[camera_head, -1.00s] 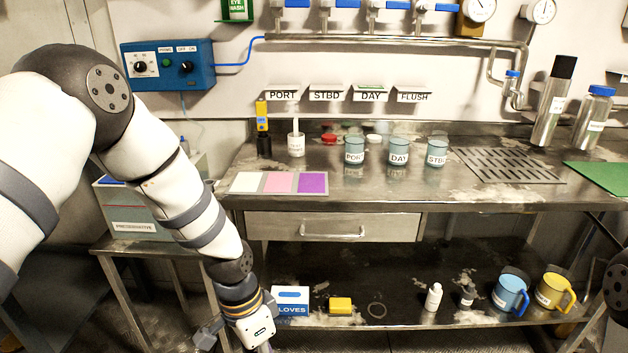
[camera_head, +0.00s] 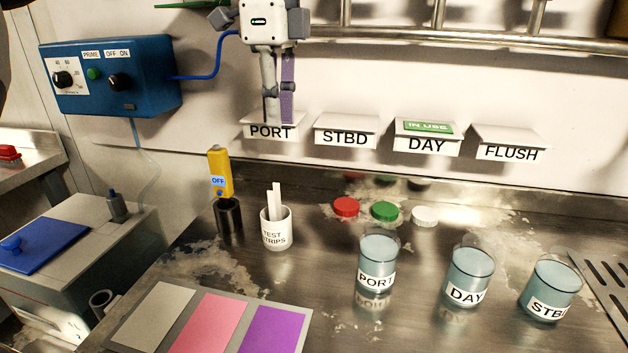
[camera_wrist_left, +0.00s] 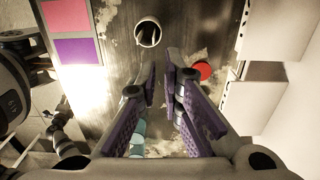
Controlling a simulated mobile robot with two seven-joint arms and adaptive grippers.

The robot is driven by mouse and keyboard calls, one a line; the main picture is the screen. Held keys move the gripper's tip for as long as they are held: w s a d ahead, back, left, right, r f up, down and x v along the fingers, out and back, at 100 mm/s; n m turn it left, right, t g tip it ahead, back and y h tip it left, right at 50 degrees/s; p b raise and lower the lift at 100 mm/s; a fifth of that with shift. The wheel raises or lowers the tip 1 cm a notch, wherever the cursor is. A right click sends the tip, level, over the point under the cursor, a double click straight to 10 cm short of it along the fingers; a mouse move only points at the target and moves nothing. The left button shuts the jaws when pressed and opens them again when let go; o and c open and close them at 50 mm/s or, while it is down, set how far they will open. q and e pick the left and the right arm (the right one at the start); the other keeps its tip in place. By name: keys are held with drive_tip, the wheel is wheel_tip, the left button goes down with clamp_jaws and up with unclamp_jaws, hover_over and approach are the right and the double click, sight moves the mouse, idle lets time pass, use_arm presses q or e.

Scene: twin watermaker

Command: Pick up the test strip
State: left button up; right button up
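Two white test strips (camera_head: 274,197) stand upright in a white cup labelled TEST STRIPS (camera_head: 276,235) on the steel worktop. In the left wrist view the cup (camera_wrist_left: 148,33) is a pale ring with a dark inside, just beyond the fingertips; the strips are hard to make out there. My left gripper (camera_head: 272,118) points down, well above the cup and in front of the PORT shelf. In the left wrist view its purple-padded fingers (camera_wrist_left: 161,72) are apart, with nothing between them.
A yellow meter (camera_head: 219,174) in a black holder stands left of the cup. Red (camera_head: 346,207), green (camera_head: 384,211) and white lids lie to the right, behind the PORT beaker (camera_head: 378,262). A colour chart (camera_head: 210,322) lies in front. Small label shelves (camera_head: 346,133) line the wall.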

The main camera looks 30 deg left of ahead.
sight(276, 186)
use_arm(q)
drive_tip(key=f, duration=0.2)
drive_tip(key=s+f, duration=0.1)
drive_tip(key=shift+s+f, duration=0.15)
drive_tip(key=shift+f, duration=0.2)
wheel_tip(276, 186, down, 8)
drive_tip(key=shift+p, duration=0.35)
clamp_jaws()
drive_tip(key=shift+r, duration=0.1)
